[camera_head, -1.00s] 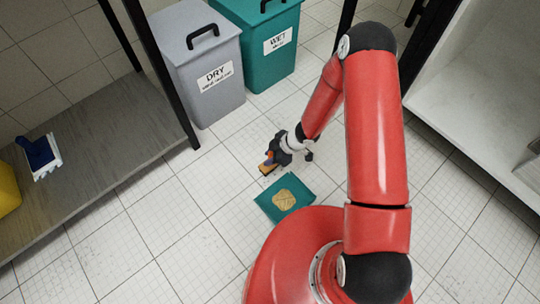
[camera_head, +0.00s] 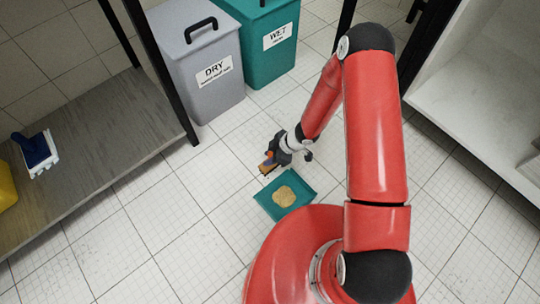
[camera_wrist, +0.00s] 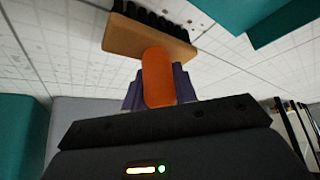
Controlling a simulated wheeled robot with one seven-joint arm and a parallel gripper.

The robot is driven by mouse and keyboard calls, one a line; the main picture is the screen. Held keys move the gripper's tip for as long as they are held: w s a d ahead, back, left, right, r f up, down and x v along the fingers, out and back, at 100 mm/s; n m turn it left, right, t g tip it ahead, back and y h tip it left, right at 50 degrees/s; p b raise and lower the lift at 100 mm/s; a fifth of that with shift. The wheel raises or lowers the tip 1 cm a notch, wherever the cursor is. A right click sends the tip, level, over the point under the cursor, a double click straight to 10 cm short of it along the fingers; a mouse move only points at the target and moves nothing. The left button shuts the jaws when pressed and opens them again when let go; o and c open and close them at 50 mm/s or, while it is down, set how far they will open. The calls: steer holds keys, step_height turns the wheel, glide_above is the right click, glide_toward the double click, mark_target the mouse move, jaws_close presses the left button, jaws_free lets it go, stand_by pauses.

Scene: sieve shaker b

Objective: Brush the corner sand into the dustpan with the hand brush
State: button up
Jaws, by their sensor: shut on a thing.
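The teal dustpan (camera_head: 268,203) lies flat on the tiled floor in the head view, with a tan heap of sand (camera_head: 284,196) in it. Its teal edge also shows at the top right of the wrist view (camera_wrist: 268,30). My gripper (camera_head: 279,156) is low over the floor, just beyond the dustpan. It is shut on the orange handle of the hand brush (camera_wrist: 150,38). The brush has a tan wooden head and black bristles, pointing away from the gripper. Whether the bristles touch the floor I cannot tell. A few dark specks show on the floor near the bristles.
A grey DRY bin (camera_head: 205,85) and a teal WET bin (camera_head: 265,50) stand behind. A grey shelf (camera_head: 100,150) at the left carries a blue-handled brush (camera_head: 38,152) and a yellow object (camera_head: 5,185). A white shelf unit (camera_head: 480,100) stands right. Floor left of the dustpan is clear.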

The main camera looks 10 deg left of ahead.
steer(key=shift+s+d, duration=0.25)
steer(key=shift+d, duration=0.1)
steer(key=shift+s+d, duration=0.1)
steer(key=shift+s+d, duration=0.2)
steer(key=shift+d, duration=0.05)
steer(key=shift+r, duration=0.1)
step_height(320, 180, up, 3)
steer(key=p, duration=0.2)
steer(key=shift+p, duration=0.35)
